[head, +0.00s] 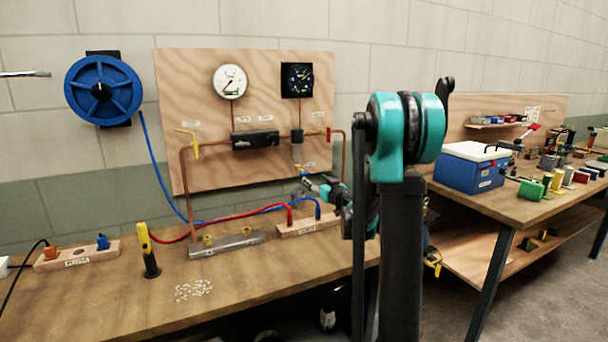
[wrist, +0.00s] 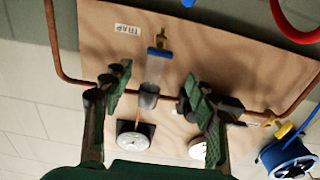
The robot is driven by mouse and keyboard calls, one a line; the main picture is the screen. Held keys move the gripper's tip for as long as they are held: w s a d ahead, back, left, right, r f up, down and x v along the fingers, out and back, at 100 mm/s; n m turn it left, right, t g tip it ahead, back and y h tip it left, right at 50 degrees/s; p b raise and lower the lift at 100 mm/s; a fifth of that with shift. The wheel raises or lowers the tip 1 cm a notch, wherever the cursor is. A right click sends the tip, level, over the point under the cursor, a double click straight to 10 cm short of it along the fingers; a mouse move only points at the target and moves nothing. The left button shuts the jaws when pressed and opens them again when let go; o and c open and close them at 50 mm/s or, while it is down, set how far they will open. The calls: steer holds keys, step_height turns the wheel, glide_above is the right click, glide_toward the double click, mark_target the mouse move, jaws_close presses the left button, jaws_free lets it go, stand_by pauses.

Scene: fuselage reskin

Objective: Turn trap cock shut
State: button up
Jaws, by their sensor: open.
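The trap (head: 297,152) hangs from the copper pipe on the plywood panel in the head view. In the wrist view, which is upside down, the clear trap bowl (wrist: 154,72) has a blue collar (wrist: 157,53) and a small brass trap cock (wrist: 161,37) at its end. The cock's handle is too small to read its angle. My gripper (wrist: 162,95) is open, with one finger on each side of the trap in that view. Nothing is held between the fingers. In the head view my arm partly hides the gripper, which is just below and right of the trap.
The plywood panel (head: 205,120) also carries a white gauge (head: 230,81), a black gauge (head: 297,78) and a yellow valve handle (head: 190,140). Red and blue hoses cross the workbench (head: 110,300) below. A blue reel (head: 103,91) hangs at left. A second bench (head: 500,200) stands at right.

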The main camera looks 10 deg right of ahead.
mark_target(306, 173)
steer(key=x, duration=1)
steer(key=shift+c, duration=0.5)
steer(key=c, duration=1.1)
